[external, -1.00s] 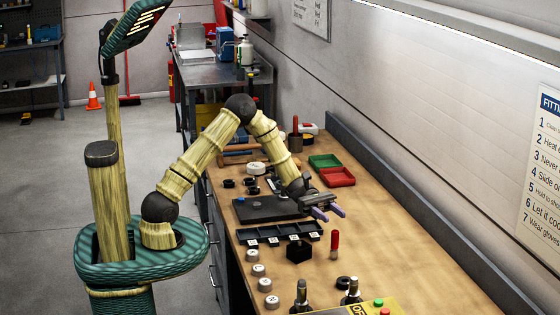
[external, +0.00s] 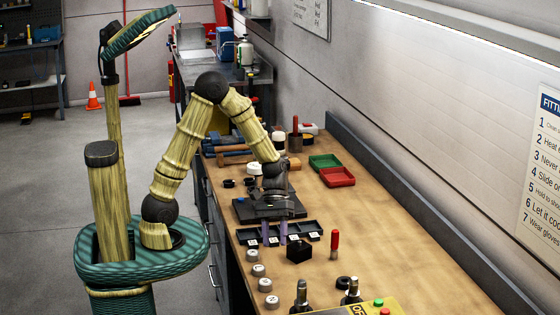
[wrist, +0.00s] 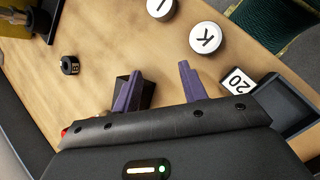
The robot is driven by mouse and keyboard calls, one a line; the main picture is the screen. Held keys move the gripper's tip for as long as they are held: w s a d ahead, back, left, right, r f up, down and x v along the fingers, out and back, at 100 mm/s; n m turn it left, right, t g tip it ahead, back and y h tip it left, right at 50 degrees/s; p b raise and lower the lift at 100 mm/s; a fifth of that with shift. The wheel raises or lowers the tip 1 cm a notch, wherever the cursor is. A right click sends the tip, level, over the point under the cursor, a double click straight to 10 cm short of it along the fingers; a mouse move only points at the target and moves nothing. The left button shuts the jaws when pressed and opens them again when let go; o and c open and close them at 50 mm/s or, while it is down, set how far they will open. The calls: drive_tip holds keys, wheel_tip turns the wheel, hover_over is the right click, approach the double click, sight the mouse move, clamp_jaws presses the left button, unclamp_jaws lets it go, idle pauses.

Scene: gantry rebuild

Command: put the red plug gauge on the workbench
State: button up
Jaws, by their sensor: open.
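The red plug gauge (external: 334,243) stands upright on the wooden top of the workbench (external: 400,255), to the right of a black block (external: 299,252). A small red patch at the left edge of the wrist view (wrist: 64,131) may be part of it; my gripper body hides the rest. My gripper (external: 274,238) has two purple fingers, held apart with nothing between them. It is over the black compartment tray (external: 311,228), left of the gauge and apart from it. In the wrist view the fingers (wrist: 160,72) point at the bench, the left one overlapping the black block.
White-topped round pieces (external: 258,270) line the bench's front edge. Dark fittings (external: 302,296) and a yellow button box (external: 365,309) stand at the near end. Green (external: 324,161) and red (external: 337,177) trays lie farther back. The bench right of the gauge is clear.

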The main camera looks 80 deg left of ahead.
drive_tip(key=s+a+m+y, duration=0.1)
drive_tip(key=a+m+y, duration=0.1)
drive_tip(key=s+a+m+t+y, duration=0.1)
drive_tip(key=a, duration=0.1)
drive_tip(key=shift+s+r+m, duration=0.2)
drive_tip(key=shift+s+m, duration=0.1)
drive_tip(key=shift+s, duration=0.05)
drive_tip(key=a+m+t+y, duration=0.1)
drive_tip(key=s+a+r+m+t+y, duration=0.1)
drive_tip(key=m, duration=0.1)
drive_tip(key=a+r+m+y, duration=0.1)
drive_tip(key=a+m, duration=0.1)
drive_tip(key=shift+s+a+r+t, duration=0.1)
drive_tip(key=shift+s+t, duration=0.15)
drive_tip(key=shift+t, duration=0.15)
drive_tip(key=shift+a+r+m+y, duration=0.2)
drive_tip(key=shift+a+m+y, duration=0.1)
drive_tip(key=shift+m, duration=0.2)
wheel_tip(320, 180, up, 6)
drive_tip(key=p, duration=0.6)
